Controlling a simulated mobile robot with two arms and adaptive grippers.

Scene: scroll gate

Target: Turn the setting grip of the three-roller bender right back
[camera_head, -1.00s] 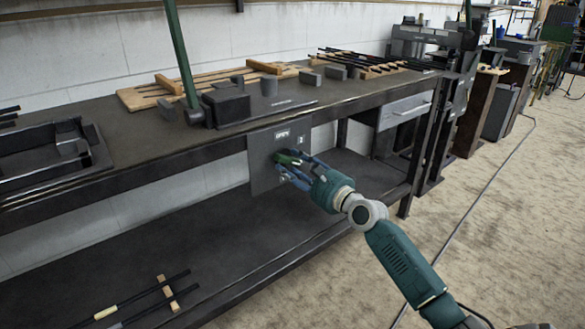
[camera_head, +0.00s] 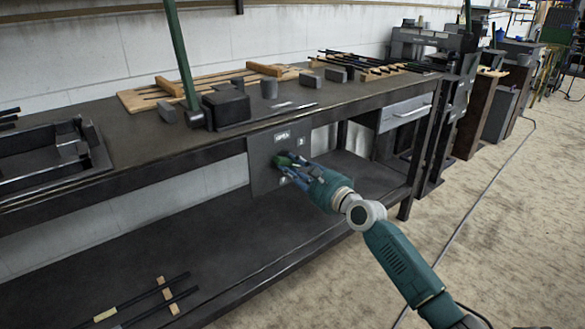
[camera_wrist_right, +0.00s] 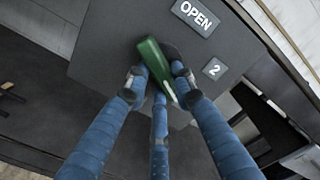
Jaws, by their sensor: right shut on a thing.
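The green setting grip (camera_head: 281,160) sits on a dark upright panel (camera_head: 262,182) at the bench's front edge. In the right wrist view the grip (camera_wrist_right: 156,66) is a tilted bar, its upper end leaning left. My right gripper (camera_head: 289,165) has its blue fingers shut around the grip. In the wrist view its fingers (camera_wrist_right: 158,82) are on both sides of the grip, with one below, and hide part of its hub. An "OPEN" label (camera_wrist_right: 195,15) is above the grip, and a "2" label (camera_wrist_right: 214,69) is to its right. My left gripper is out of view.
Above the panel, the bench top (camera_head: 130,145) holds a dark block (camera_head: 226,107), a green upright bar (camera_head: 181,50) and wooden racks (camera_head: 150,98). A lower shelf (camera_head: 130,265) holds rods. The floor (camera_head: 480,250) to the right is open.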

